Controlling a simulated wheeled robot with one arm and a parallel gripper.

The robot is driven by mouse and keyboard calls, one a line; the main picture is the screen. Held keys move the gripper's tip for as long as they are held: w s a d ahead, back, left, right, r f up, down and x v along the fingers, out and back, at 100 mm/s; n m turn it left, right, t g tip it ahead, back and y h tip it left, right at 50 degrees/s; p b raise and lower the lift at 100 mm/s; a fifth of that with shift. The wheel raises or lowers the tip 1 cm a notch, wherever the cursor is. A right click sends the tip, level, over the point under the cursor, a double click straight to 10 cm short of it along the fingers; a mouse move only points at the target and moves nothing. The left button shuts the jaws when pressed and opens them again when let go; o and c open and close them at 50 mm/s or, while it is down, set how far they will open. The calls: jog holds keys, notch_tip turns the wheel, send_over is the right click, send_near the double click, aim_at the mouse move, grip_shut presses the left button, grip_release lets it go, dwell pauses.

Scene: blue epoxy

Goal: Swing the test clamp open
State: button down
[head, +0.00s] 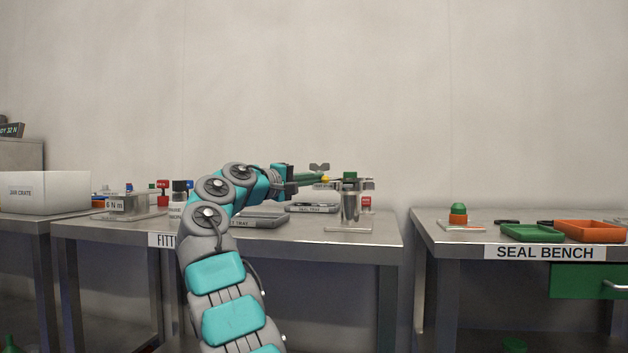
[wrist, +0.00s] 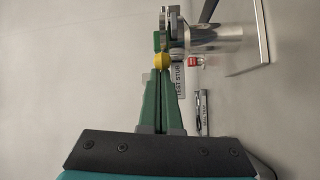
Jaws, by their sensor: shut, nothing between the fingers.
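The test clamp (wrist: 173,24) is a grey metal piece around the top of a shiny metal stub (wrist: 215,38). In the head view the stub (head: 349,207) stands upright on a plate on the middle bench, with a green part on top. A yellow knob (wrist: 161,62) lies right at the tips of my gripper (wrist: 159,76); I cannot tell if they touch. The knob (head: 326,180) also shows in the head view beside my gripper (head: 317,179). My green fingers are shut and empty, left of the stub top. A wing-shaped grey piece (head: 319,168) rises above them.
A red item (head: 366,204) stands right behind the stub. Grey trays (head: 262,220) lie left of it. The white jar crate (head: 45,191) is far left. Across a gap is the seal bench (head: 470,232) with a green tray (head: 532,232) and an orange tray (head: 590,231).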

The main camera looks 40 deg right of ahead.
jog(key=shift+s+a+f+n+t, duration=0.1)
jog(key=shift+s+n+t, duration=0.25)
jog(key=shift+t, duration=0.15)
dwell(1.1)
